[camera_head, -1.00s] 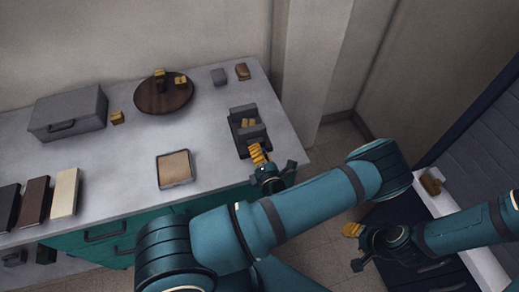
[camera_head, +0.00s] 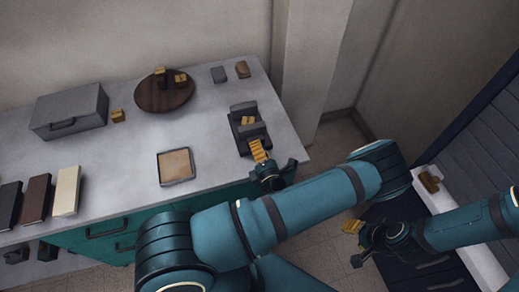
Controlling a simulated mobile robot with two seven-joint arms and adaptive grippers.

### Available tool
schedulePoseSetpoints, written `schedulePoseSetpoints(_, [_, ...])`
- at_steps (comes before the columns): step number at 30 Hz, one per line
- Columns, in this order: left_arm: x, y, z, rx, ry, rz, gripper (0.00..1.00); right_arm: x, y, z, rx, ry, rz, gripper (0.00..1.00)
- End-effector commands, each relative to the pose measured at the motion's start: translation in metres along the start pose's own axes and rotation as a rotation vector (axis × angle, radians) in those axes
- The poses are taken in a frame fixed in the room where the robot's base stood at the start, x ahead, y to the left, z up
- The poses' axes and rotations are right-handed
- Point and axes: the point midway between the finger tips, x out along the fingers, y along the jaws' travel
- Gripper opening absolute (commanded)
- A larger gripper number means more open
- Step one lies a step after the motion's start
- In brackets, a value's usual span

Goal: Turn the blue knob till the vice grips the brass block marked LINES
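The dark grey vice (camera_head: 238,133) stands near the right end of the grey worktop. A small brass block (camera_head: 248,120) sits between its jaws; any marking on it is too small to read, and I cannot tell whether both jaws touch it. My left gripper (camera_head: 259,150) is at the near side of the vice, its yellow fingers pointing at the front jaw. The blue knob is not visible; the gripper covers the place in front of that jaw. Whether the fingers are closed on it cannot be seen. My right gripper (camera_head: 352,226) is away from the worktop, over the floor.
A round dark wooden board (camera_head: 150,100) with small brass blocks stands at the back. A grey case (camera_head: 70,108), a shallow tray (camera_head: 175,182) and several book-like slabs (camera_head: 66,190) lie to the left.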

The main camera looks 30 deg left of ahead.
Motion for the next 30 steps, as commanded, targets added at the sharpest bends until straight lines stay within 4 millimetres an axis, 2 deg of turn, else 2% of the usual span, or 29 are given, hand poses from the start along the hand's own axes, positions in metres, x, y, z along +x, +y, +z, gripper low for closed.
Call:
schedulePoseSetpoints(13, [-0.008,-0.006,-0.001,0.0,0.002,-0.018,0.82,0.001,0.0,0.0,0.0,0.0,0.0,0.47])
schedulePoseSetpoints(24, [-0.058,-0.004,-0.002,0.003,0.002,-0.016,0.82,0.001,0.0,0.0,0.0,0.0,0.0,0.47])
schedulePoseSetpoints(30, [-0.078,-0.003,-0.001,0.002,0.002,-0.013,0.82,0.001,0.0,0.0,0.0,0.0,0.0,0.47])
